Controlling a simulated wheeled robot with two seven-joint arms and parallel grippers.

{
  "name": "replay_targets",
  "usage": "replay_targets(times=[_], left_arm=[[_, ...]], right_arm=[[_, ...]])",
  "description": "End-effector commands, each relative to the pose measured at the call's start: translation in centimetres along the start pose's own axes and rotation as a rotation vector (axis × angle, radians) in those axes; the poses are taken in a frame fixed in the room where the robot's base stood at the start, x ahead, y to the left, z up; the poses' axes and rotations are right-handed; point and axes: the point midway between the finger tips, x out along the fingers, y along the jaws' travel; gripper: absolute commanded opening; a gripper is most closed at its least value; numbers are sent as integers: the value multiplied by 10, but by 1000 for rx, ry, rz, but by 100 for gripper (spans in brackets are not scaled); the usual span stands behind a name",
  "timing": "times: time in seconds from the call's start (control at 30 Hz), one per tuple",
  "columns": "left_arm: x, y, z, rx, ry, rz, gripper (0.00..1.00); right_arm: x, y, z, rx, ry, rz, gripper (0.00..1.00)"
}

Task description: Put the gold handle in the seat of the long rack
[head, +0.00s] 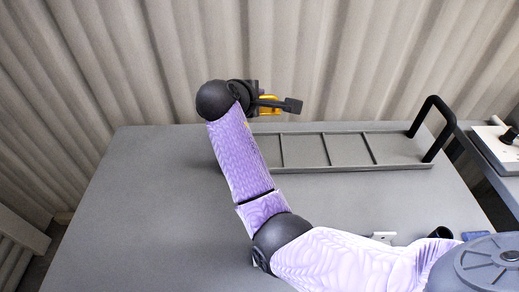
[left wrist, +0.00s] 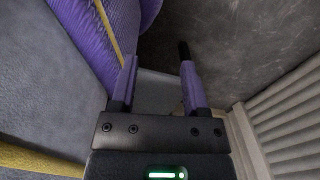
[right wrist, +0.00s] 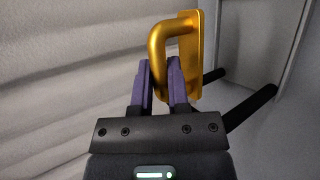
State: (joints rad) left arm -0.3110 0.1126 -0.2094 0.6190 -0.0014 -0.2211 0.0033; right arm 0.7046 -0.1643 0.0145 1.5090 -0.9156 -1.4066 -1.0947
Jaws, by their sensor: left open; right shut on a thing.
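My right gripper (head: 278,104) is shut on the gold handle (head: 268,99) and holds it above the far edge of the table. In the right wrist view the gold handle (right wrist: 160,42) is a bent bar on a flat plate, with the fingers (right wrist: 161,70) closed around the bar. The long rack (head: 322,167) is a grey, divided frame lying along the back of the table. A black upright handle (head: 432,118) stands at its right end. My arm hides its left end. My left gripper (left wrist: 158,62) is open and empty, and shows only in the left wrist view.
A small white item (head: 383,237), a black cup-like thing (head: 441,232) and a blue item (head: 475,236) lie at the table's front right. A side table with a white-topped box (head: 497,146) stands at right. The table's left part (head: 140,200) is clear. A curtain hangs behind.

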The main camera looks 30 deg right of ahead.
Motion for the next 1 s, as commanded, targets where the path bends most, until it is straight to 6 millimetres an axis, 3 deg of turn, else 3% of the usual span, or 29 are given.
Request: replay_targets(times=[0.03, 0.2, 0.47, 0.63, 0.97, 1.0], left_arm=[[14, -2, 5, 2, -12, -3, 59], [41, -14, 27, 8, -62, -23, 59], [55, -21, 37, 4, -88, -33, 59], [76, -20, 41, 4, -108, -33, 59], [76, -19, 33, 0, -102, -30, 59], [76, -18, 32, -1, -100, -29, 59]], right_arm=[[14, -22, -6, -7, -2, -6, 0], [45, -73, -19, -6, -2, -5, 0], [63, -102, -26, -3, -1, -2, 0], [83, -135, -35, -5, -1, -4, 0], [84, -135, -35, -2, 0, 0, 0], [84, -136, -35, -2, 0, -1, 22]])
